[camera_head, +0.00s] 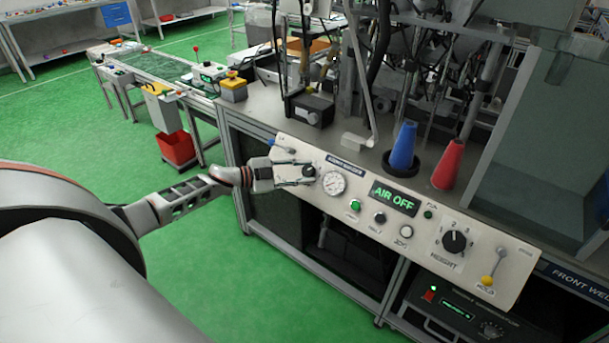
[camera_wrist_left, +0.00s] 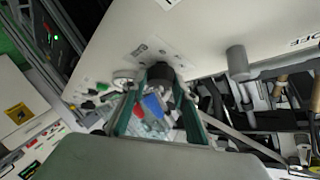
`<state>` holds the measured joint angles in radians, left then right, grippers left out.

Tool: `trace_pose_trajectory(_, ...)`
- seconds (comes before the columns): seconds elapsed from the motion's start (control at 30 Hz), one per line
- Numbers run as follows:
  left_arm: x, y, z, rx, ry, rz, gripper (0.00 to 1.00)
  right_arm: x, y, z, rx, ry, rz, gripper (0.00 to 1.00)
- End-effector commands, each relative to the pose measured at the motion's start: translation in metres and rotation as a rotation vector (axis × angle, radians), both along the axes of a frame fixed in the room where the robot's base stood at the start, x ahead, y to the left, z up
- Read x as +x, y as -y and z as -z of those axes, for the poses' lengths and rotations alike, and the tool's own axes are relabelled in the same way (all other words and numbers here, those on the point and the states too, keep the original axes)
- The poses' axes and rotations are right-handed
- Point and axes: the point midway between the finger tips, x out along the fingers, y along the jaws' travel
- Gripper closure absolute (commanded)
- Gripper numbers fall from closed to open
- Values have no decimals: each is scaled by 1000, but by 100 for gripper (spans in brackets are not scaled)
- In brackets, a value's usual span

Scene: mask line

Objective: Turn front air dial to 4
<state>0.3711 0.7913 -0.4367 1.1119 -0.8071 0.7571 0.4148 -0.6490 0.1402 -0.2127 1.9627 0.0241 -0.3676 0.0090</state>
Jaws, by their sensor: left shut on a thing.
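The front control panel (camera_head: 345,205) is a pale sloped plate on the machine's front edge. A small black knob, the air dial (camera_head: 308,170), sits near its left end beside a round pressure gauge (camera_head: 333,183). My left gripper (camera_head: 300,173) reaches in from the left and is shut on this dial. In the left wrist view the dark dial (camera_wrist_left: 160,71) shows between the fingertips of the left gripper (camera_wrist_left: 163,82). The dial's pointer and number marks cannot be read. The panel display (camera_head: 395,197) reads AIR OFF. My right gripper is not in view.
Further right on the panel are a green button (camera_head: 355,206), a black height knob (camera_head: 455,242) and a yellow-tipped lever (camera_head: 492,270). A blue cone (camera_head: 403,147) and a red cone (camera_head: 448,165) stand behind it. Green floor lies clear at the left.

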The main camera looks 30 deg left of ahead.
Motion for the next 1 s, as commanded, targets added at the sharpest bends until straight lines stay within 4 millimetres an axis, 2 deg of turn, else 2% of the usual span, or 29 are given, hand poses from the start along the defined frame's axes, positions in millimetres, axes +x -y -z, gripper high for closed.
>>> trace_pose_trajectory(0.3,0,-1,1,95,5,77,93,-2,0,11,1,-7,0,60)
trace_pose_trajectory(0.83,1,-1,0,112,8,93,93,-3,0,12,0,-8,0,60)
trace_pose_trajectory(0.87,1,-1,0,112,8,93,69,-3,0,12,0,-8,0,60)
trace_pose_trajectory(0.9,1,0,0,112,9,92,59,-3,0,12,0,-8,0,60)
trace_pose_trajectory(0.93,1,0,0,112,9,92,55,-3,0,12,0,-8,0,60)
trace_pose_trajectory(1.0,1,0,0,112,9,92,55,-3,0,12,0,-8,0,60)
